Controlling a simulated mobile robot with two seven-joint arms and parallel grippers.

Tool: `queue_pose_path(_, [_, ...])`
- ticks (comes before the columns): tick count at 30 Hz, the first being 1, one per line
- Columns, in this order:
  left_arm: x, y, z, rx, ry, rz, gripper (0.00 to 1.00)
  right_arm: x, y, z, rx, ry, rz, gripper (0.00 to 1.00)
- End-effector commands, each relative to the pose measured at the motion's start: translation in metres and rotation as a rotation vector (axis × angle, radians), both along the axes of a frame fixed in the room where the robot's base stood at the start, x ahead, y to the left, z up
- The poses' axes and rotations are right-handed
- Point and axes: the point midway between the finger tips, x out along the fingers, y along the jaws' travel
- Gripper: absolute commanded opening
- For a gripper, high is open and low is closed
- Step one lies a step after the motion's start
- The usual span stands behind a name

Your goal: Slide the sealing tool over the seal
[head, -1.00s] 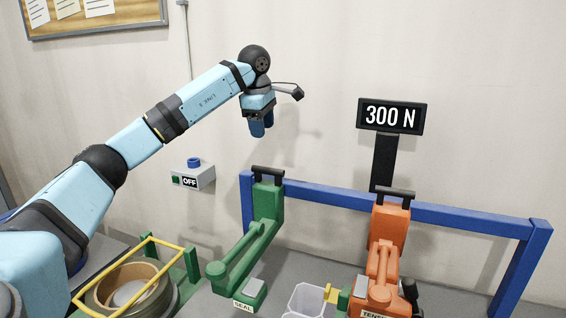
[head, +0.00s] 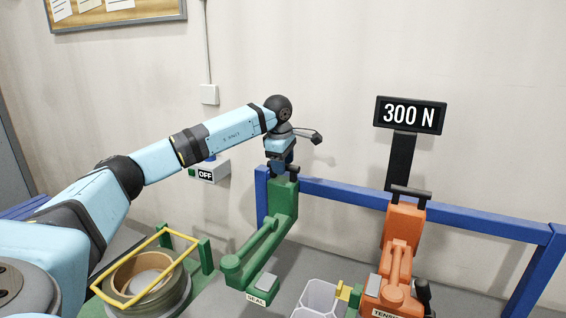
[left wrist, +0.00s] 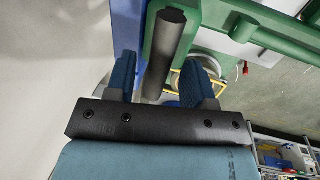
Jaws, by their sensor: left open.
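The green sealing tool (head: 262,240) with the SEAL label stands on the bench, left of the orange tensioner (head: 396,255). Its black top handle shows in the left wrist view (left wrist: 166,50). My left gripper (head: 281,168) is at the top of the sealing tool. In the left wrist view its two blue fingers (left wrist: 158,78) are open, one on each side of the black handle, and do not appear closed on it. The seal itself cannot be made out. My right gripper is not in view.
A blue rail (head: 350,191) runs behind the tools. A display (head: 410,115) reads 300 N. A box marked OFF (head: 211,172) is on the wall. A clear container (head: 318,299) stands between the tools. A yellow frame (head: 110,297) surrounds a coil at left.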

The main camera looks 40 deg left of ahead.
Motion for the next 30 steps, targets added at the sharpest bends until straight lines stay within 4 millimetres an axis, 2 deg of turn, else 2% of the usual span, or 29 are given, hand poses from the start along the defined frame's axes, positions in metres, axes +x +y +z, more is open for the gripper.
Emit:
queue_pose_path(8, [0.000, 0.000, -0.002, 0.000, -0.001, -0.001, 0.48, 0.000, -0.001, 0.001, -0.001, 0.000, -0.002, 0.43])
queue_pose_path(11, [0.001, 0.000, -0.002, 0.000, -0.001, -0.001, 0.30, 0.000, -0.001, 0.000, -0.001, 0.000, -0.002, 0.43])
queue_pose_path(15, [0.000, 0.000, -0.002, -0.001, 0.000, -0.001, 0.00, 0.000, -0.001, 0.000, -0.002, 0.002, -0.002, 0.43])
queue_pose_path(23, [0.002, -0.006, -0.001, -0.001, 0.000, -0.002, 0.00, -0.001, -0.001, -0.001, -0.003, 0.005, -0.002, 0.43])
queue_pose_path(26, [0.006, -0.018, 0.000, -0.002, 0.000, -0.005, 0.00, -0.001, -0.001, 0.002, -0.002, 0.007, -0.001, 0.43])
queue_pose_path(30, [0.015, -0.048, 0.001, -0.004, 0.000, -0.008, 0.00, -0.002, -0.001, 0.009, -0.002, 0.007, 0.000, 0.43])
